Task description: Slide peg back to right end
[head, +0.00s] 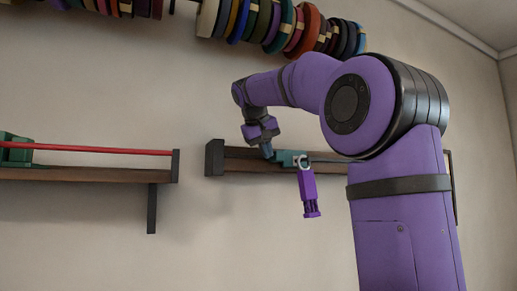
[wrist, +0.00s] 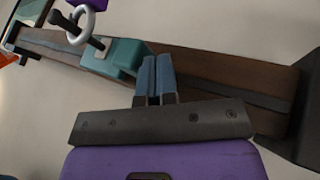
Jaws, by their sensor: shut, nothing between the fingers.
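A teal carriage block (head: 288,158) sits on a brown wall rail (head: 240,153), near the rail's left end in the head view. It also shows in the wrist view (wrist: 118,58). A dark peg (wrist: 96,42) sticks out of the block. A pale ring (wrist: 72,33) appears to hang around the peg, with a purple piece (head: 308,190) hanging below it. My gripper (head: 267,152) is shut and empty. In the wrist view its blue-grey fingertips (wrist: 156,62) are right beside the block, on the side toward the rail's dark end block (head: 214,157). Contact is hard to tell.
My purple arm hides much of the rail's right part in the head view. A second shelf with a red rod (head: 100,150) and a green block (head: 15,149) is at the left. Several colored spools (head: 270,22) hang above. The wall space below is free.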

